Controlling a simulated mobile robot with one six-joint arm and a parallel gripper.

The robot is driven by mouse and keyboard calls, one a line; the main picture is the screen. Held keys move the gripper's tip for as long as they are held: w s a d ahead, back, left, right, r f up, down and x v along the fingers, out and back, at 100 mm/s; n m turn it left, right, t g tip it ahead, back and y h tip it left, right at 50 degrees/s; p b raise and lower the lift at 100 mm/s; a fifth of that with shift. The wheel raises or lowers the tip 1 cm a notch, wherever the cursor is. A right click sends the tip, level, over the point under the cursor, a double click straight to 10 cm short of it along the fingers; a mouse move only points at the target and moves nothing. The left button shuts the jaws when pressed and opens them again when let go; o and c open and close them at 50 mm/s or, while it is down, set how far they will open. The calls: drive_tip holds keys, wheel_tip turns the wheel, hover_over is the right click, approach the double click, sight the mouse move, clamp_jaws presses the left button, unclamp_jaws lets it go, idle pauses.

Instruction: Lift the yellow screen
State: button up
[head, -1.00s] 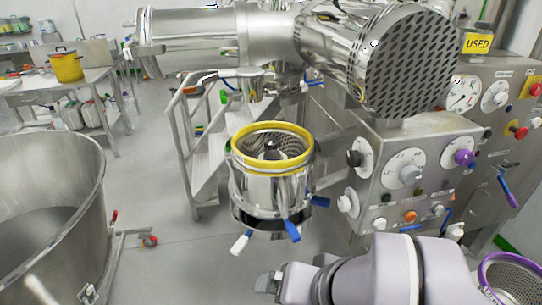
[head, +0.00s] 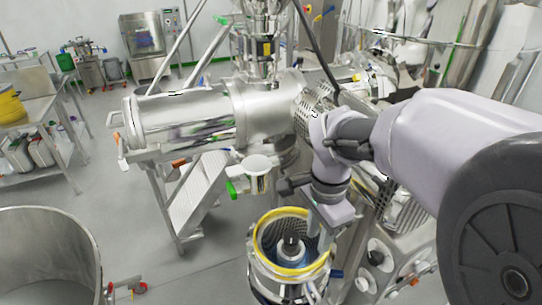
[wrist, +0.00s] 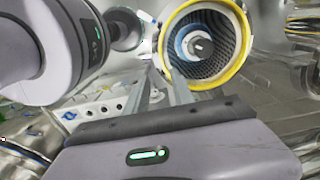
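The yellow screen (head: 284,271) is a yellow ring with dark perforated mesh inside. It sits in the top of a steel cylindrical housing (head: 283,289), low centre in the head view. My gripper (head: 326,226) points down close to the ring's right side. In the wrist view my gripper's fingers (wrist: 165,82) reach toward the ring's lower left edge. I see no grip on the ring.
A horizontal steel drum (head: 190,118) lies above and behind the screen. A control panel with dials (head: 385,262) stands right of it. Steps (head: 197,195) stand behind.

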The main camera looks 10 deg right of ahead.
hover_over(310, 266)
drive_tip(key=f, duration=0.6)
drive_tip(key=shift+s+d+f+b, duration=0.15)
drive_tip(key=shift+d+b, duration=0.05)
drive_tip(key=shift+b, duration=0.15)
drive_tip(key=f, duration=0.5)
drive_tip(key=shift+w+a+f, duration=0.2)
drive_tip(key=shift+w+f, duration=0.1)
drive_tip(key=shift+s, duration=0.1)
clamp_jaws()
drive_tip(key=shift+r, duration=0.1)
